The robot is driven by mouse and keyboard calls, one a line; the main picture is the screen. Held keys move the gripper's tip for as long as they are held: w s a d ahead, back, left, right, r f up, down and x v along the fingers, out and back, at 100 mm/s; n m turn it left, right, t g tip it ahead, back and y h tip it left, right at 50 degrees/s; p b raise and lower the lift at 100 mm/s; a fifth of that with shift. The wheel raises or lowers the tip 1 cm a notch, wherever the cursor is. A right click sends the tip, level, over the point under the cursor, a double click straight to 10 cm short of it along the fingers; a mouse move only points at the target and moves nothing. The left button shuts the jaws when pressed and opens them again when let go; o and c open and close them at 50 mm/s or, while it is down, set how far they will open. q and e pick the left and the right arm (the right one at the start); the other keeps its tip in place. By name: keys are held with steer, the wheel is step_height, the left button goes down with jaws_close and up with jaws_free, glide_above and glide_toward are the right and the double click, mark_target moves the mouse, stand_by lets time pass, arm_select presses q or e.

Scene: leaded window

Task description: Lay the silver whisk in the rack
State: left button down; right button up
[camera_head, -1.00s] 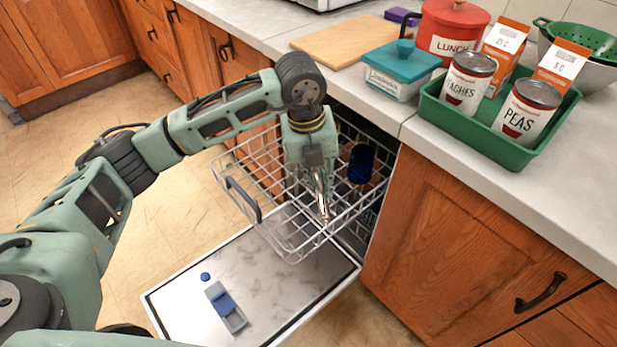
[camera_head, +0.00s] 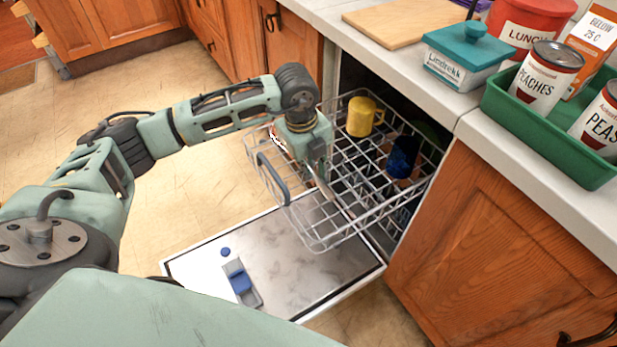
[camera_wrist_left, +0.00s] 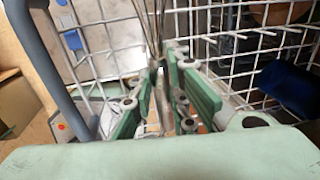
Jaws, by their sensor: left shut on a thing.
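The silver whisk (camera_head: 327,190) hangs down from my left gripper (camera_head: 319,172) in the head view. In the left wrist view the gripper (camera_wrist_left: 158,92) is shut on it, and the thin wires (camera_wrist_left: 152,25) stick out beyond the fingers. The pulled-out white wire rack (camera_head: 345,232) is below and around the gripper, which is over its front left part. I cannot tell whether the whisk touches the rack wires. My right gripper is not in view.
A yellow mug (camera_head: 361,117) and a dark blue cup (camera_head: 402,157) stand in the rack's rear part. The open dishwasher door (camera_head: 310,265) lies below. A green tray (camera_head: 540,140) with cans and a teal-lidded box (camera_head: 465,60) are on the counter.

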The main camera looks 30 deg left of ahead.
mark_target(309, 186)
arm_select(q)
steer(key=shift+s+a+f, duration=0.1)
steer(key=shift+a+f, duration=0.3)
steer(key=shift+a, duration=0.05)
step_height(309, 186, down, 3)
steer(key=shift+f, duration=0.4)
steer(key=shift+f+b, duration=0.1)
steer(key=shift+b, duration=0.2)
steer(key=c, duration=1.7)
jaws_free()
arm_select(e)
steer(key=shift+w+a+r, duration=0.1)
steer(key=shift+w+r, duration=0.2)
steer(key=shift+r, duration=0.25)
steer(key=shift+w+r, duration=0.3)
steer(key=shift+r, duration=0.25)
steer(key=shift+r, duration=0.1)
arm_select(q)
steer(key=r, duration=0.4)
steer(key=s+r+p, duration=0.1)
steer(key=r, duration=0.7)
steer(key=shift+s+a+r+p, duration=0.1)
steer(key=shift+s+a+p, duration=0.2)
steer(key=shift+a, duration=0.1)
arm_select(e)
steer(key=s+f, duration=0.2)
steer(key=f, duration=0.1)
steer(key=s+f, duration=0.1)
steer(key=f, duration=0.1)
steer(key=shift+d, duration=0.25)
